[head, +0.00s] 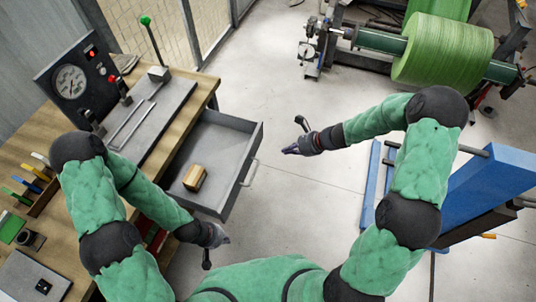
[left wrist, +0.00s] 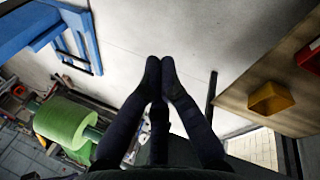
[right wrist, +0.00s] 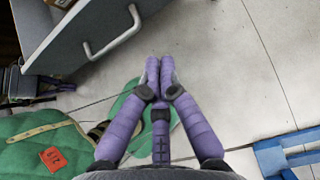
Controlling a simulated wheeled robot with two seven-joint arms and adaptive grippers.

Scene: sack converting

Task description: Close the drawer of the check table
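The check table (head: 125,135) is a wooden bench at the left of the head view. Its grey drawer (head: 241,170) is pulled out to the right, with a small tan block (head: 194,178) inside. The drawer's bar handle (head: 250,172) is on its outer face; handle (right wrist: 112,34) and drawer front (right wrist: 75,50) also show in the right wrist view. My right gripper (head: 288,150) is right of the drawer front, apart from the handle; its purple fingers (right wrist: 160,64) are together and empty. My left gripper (head: 222,238) is below the drawer's near corner; its dark fingers (left wrist: 160,66) are together and empty.
A gauge panel (head: 75,80) and a green-knobbed lever (head: 150,40) stand on the table. A blue frame (head: 480,185) is at the right, and a machine with a green roll (head: 440,50) at the back. The floor right of the drawer is clear.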

